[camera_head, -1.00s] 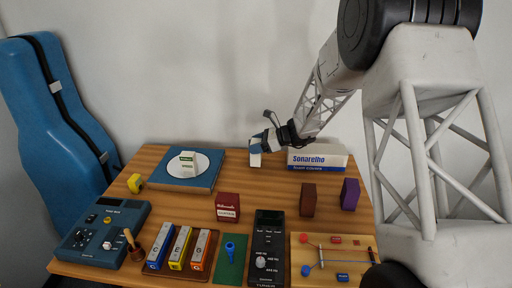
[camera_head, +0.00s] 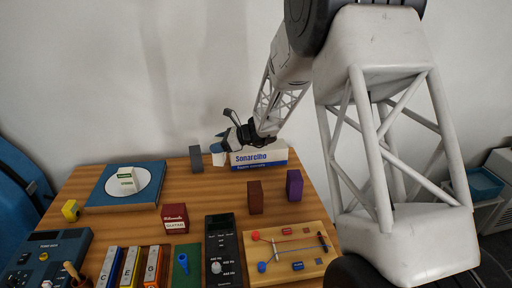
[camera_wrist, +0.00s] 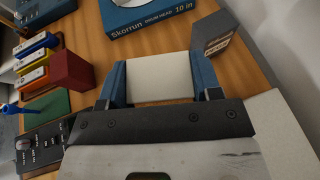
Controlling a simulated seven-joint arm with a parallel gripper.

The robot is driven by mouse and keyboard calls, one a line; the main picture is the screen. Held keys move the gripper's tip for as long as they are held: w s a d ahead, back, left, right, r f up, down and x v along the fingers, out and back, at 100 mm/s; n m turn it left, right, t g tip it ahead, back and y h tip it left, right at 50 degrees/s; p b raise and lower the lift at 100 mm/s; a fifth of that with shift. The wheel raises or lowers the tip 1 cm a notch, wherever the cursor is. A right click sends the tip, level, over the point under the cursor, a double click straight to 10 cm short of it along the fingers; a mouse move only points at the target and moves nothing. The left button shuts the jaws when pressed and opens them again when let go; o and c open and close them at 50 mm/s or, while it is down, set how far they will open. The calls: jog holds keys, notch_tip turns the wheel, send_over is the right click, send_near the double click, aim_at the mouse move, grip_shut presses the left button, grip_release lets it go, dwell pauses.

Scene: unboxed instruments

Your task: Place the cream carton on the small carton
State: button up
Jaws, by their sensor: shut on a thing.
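My gripper (camera_head: 222,146) is at the back of the table, just left of the long white Sonarelho carton. Its two blue fingers (camera_wrist: 160,82) are shut on the cream carton (camera_wrist: 161,77), a plain pale block in the wrist view. In the head view the cream carton (camera_head: 217,159) shows only partly below the fingers; I cannot tell whether it touches the table. Several cartons are small, and I cannot tell which is the small carton: a red one (camera_head: 174,218), a brown one (camera_head: 256,197), a purple one (camera_head: 294,185) and a grey one (camera_head: 196,158).
The Sonarelho carton (camera_head: 262,158) stands right of my gripper. A blue drum-head box (camera_head: 98,199) at left bears a white disc with a green-and-white carton (camera_head: 126,177). Instruments fill the front edge, including a wooden board (camera_head: 312,268). Bare wood lies mid-table.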

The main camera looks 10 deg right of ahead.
jog(key=s+d+r+m+t+h, duration=0.1)
jog(key=d+m+t, duration=0.1)
jog(key=d, duration=0.6)
jog(key=s+d+r+m+t+h, duration=0.1)
jog(key=d+m+t+h, duration=0.1)
jog(key=d, duration=0.7)
jog(key=shift+s+d+r+m+t+h, duration=0.3)
jog(key=shift+m+t, duration=0.5)
jog(key=shift+m, duration=0.2)
jog(key=shift+w, duration=0.15)
jog(key=w+f, duration=0.1)
jog(key=w, duration=1.4)
jog(key=shift+w+f, duration=0.3)
jog(key=shift+w, duration=0.05)
jog(key=shift+f, duration=0.1)
jog(key=shift+f, duration=1.65)
jog(key=shift+f, duration=0.15)
jog(key=o, duration=1)
jog(key=shift+c, duration=0.2)
